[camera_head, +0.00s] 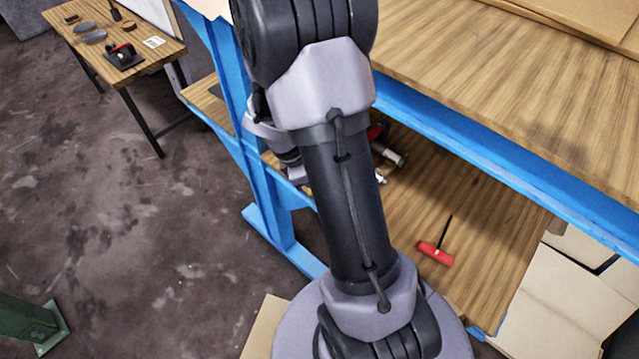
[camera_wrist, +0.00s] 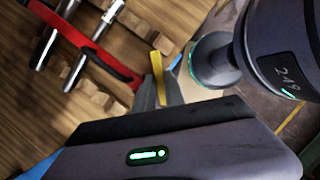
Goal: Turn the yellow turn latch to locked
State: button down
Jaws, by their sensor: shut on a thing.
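The yellow turn latch (camera_wrist: 157,76) shows in the wrist view as a narrow yellow piece at the centre. My gripper (camera_wrist: 158,90) has its grey fingers on either side of it and is shut on it. The latch's base and its locked or unlocked marks are hidden behind the fingers and the gripper body. In the head view my own arm covers most of this spot. I cannot make out the fingertips or the latch's setting there.
A red rail (camera_wrist: 92,50) with silver tools stands close left of my fingers in the wrist view. In the head view, a red T-handle tool (camera_head: 436,253) lies on the lower wooden shelf, below the blue-edged bench top (camera_head: 500,75). A side table (camera_head: 135,45) stands far left.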

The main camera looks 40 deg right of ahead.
jog(key=m, duration=0.1)
jog(key=m+p, duration=0.1)
jog(key=p, duration=0.1)
jog(key=shift+w+d+r+m+g+y, duration=0.15)
jog(key=shift+w+d+m+g+y, duration=0.15)
jog(key=shift+m+y, duration=0.1)
jog(key=shift+w+d+m+g+y+p, duration=0.15)
jog(key=shift+m+y+p, duration=0.1)
jog(key=shift+m+p, duration=0.3)
jog(key=shift+d+m+g+y+p, duration=0.1)
jog(key=shift+d+m+y+p, duration=0.2)
jog(key=shift+m, duration=0.5)
jog(key=shift+w+m+g+y+p, duration=0.1)
jog(key=shift+m+g+y+p, duration=0.05)
jog(key=shift+m+p, duration=0.45)
jog(key=c, duration=1.4)
grip_release()
jog(key=shift+f, duration=0.2)
